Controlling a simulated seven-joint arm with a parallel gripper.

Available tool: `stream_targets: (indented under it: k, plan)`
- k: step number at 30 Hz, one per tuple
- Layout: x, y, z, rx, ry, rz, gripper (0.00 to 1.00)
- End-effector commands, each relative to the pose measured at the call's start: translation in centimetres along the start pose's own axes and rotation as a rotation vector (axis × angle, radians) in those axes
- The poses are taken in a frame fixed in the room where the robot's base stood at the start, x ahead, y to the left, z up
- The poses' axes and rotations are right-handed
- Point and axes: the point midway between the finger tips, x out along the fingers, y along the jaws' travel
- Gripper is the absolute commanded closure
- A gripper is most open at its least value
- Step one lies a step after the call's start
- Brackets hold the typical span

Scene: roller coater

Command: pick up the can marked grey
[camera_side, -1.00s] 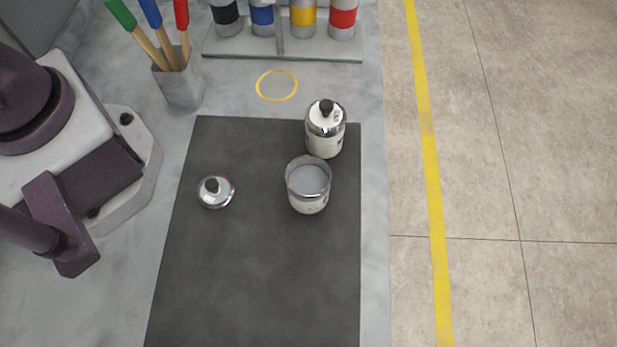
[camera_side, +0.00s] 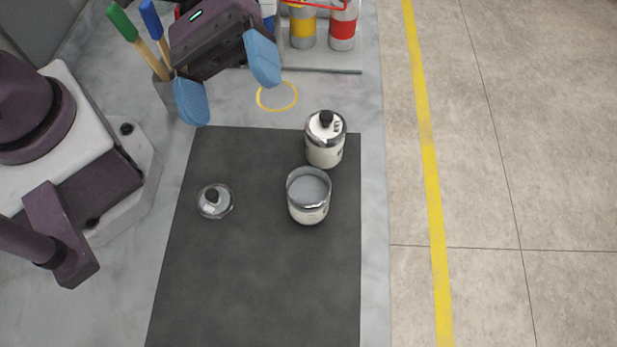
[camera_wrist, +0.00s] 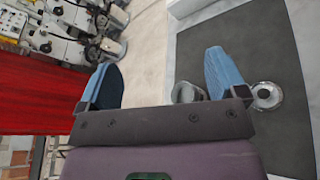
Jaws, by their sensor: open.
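An open pale can (camera_side: 308,210) with grey contents stands upright on the dark mat in the side view. Just behind it stands a closed pale can (camera_side: 324,153) with a black-knobbed lid. The dark marks on the cans are too small to read surely. A loose lid (camera_side: 215,201) with a dark knob lies on the mat to the left. My gripper (camera_side: 227,80), with blue fingers, is open and empty, above and left of both cans in the picture. In the wrist view my gripper (camera_wrist: 163,82) partly covers a round rim; I cannot tell which can it is.
A cup holds brushes with green (camera_side: 122,21) and blue handles at the upper left. A rack at the back holds bottles banded yellow (camera_side: 302,26) and red (camera_side: 343,26); my gripper hides part of it. The front of the mat (camera_side: 265,290) is clear.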

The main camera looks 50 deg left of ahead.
Motion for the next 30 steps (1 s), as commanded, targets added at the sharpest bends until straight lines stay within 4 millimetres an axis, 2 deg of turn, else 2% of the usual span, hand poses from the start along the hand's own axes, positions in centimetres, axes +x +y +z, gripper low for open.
stream_targets:
  k: [1, 7, 12, 15, 18, 23, 30]
  plan:
    - [1.0, 0.0, -1.3, -0.074, -0.050, 0.072, 0.09]
    - [3.7, -0.2, -6.8, -0.317, -0.143, 0.386, 0.09]
    - [5.3, -2.5, -12.0, -0.504, -0.119, 0.630, 0.09]
    - [5.8, -4.1, -14.2, -0.571, -0.080, 0.724, 0.09]
    - [6.1, -5.5, -15.6, -0.616, -0.046, 0.785, 0.09]
    - [6.4, -6.4, -16.6, -0.645, -0.015, 0.829, 0.09]
    - [8.2, -4.6, -17.3, -0.644, -0.013, 0.831, 0.09]
